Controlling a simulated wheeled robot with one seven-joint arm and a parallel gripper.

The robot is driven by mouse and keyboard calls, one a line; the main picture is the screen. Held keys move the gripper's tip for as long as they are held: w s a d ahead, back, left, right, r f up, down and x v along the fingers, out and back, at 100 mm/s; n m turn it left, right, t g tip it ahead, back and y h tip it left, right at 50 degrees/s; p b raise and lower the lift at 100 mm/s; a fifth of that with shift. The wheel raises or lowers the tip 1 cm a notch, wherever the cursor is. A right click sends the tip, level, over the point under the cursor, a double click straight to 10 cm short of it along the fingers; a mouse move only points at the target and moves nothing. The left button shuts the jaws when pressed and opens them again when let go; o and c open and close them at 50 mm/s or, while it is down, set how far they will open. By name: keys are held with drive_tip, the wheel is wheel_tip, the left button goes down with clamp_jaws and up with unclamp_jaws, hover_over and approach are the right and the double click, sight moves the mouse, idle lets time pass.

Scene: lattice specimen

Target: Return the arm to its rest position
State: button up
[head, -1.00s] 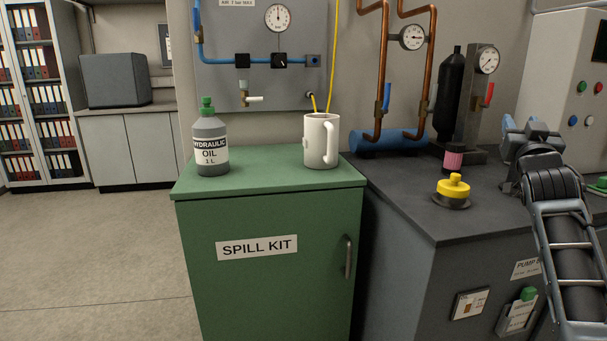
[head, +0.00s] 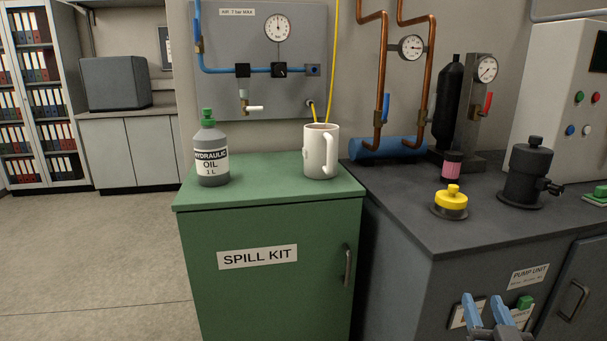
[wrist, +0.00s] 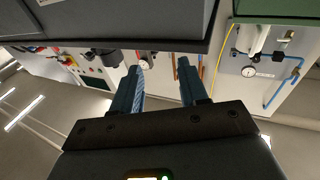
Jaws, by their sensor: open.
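My gripper (head: 487,308) is low at the bottom right of the head view, in front of the dark pump unit cabinet. Its two blue fingers are apart with nothing between them. In the wrist view my gripper (wrist: 160,75) also shows open and empty, with the room upside down behind it. Most of my arm is below the head view's lower edge.
The dark pump bench (head: 420,222) carries a yellow-capped fitting (head: 451,202), a pink-labelled jar (head: 452,168) and a black pump body (head: 526,173). The green spill kit cabinet (head: 270,215) bears an oil bottle (head: 211,150) and a mug (head: 320,152). Floor (head: 90,260) is clear at left.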

drive_tip(key=s+a+f+n+g+y+p, duration=0.15)
drive_tip(key=s+a, duration=0.25)
drive_tip(key=s, duration=0.8)
drive_tip(key=s+a+f+m+g+y+p, duration=0.1)
drive_tip(key=s+a+f, duration=0.25)
drive_tip(key=s, duration=0.95)
drive_tip(key=s+a+r+g+p, duration=0.1)
drive_tip(key=s+r, duration=0.4)
drive_tip(key=s, duration=0.4)
drive_tip(key=s+a+r+n+y+p, duration=0.1)
drive_tip(key=s+r, duration=0.4)
drive_tip(key=s, duration=0.5)
drive_tip(key=shift+a+r+g, duration=0.35)
drive_tip(key=shift+a+r, duration=0.05)
drive_tip(key=shift+a, duration=0.2)
drive_tip(key=shift+n+y, duration=0.25)
